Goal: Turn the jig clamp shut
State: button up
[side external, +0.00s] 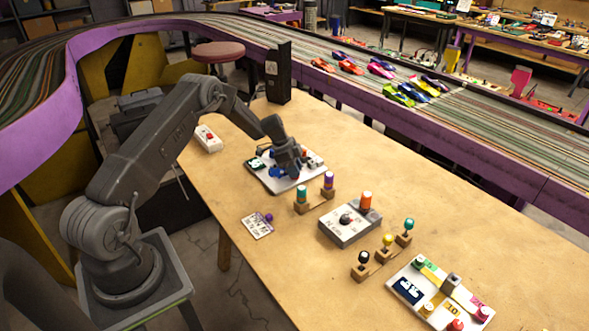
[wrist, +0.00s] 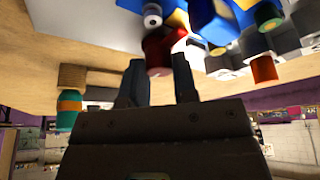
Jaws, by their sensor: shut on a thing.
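Blue jig parts (wrist: 209,22) and a round white piece with a dark centre (wrist: 152,15) are close beside the handle. How far the clamp is turned cannot be told.
Near the jig stand teal (side external: 302,193) and purple (side external: 328,180) pegs on wooden blocks. A grey switch box (side external: 350,222), small knobs on blocks (side external: 387,241) and a colourful board (side external: 440,292) lie toward the front right. A black post (side external: 279,72) stands behind.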

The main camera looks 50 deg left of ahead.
jog(key=shift+s+f, duration=0.25)
jog(key=shift+f, duration=0.1)
jog(key=o, duration=0.9)
jog(key=shift+w, duration=0.1)
jog(key=shift+r, duration=0.2)
jog(key=shift+a+r, duration=0.1)
jog(key=shift+r, duration=0.05)
jog(key=v, duration=1.3)
jog(key=shift+r, duration=0.25)
